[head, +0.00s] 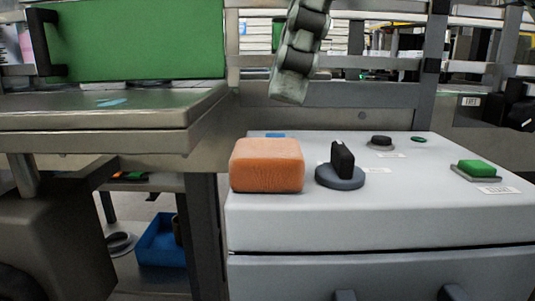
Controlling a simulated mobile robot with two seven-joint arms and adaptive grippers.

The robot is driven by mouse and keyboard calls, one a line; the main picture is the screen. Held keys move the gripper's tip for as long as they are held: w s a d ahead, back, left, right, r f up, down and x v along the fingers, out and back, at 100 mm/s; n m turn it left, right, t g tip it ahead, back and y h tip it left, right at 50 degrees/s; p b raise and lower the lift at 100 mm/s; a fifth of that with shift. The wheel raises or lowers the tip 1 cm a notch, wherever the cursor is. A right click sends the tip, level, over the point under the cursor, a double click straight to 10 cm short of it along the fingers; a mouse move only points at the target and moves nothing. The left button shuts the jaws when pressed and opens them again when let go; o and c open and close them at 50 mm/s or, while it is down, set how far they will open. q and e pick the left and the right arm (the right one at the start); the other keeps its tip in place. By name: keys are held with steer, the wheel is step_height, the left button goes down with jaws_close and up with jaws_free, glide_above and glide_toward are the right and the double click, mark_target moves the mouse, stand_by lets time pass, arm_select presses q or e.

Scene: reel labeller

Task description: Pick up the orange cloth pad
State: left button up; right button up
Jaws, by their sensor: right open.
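The orange cloth pad (268,167) is a thick rounded block. It rests on the left front part of the light grey cabinet top (400,218), close to the left edge. My right gripper (289,92) hangs down from the top of the head view, seen mostly edge-on. It is open and holds nothing visible. In the picture it is above and slightly right of the pad, clearly apart from it. My left gripper is not in view.
A black upright knob on a grey disc (340,178) stands just right of the pad. A black round knob (381,141) and a green button (476,168) are farther right. A metal bench (95,142) with a green panel (140,40) is at left. A blue bin (158,246) sits below.

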mark_target(270, 146)
steer(key=x, duration=0.5)
steer(key=shift+s+d+f, duration=0.1)
steer(key=shift+s+f, duration=0.05)
steer(key=shift+f, duration=0.6)
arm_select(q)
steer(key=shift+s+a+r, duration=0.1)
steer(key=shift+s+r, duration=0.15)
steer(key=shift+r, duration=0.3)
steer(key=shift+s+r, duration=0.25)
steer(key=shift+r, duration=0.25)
arm_select(e)
steer(key=shift+c, duration=0.3)
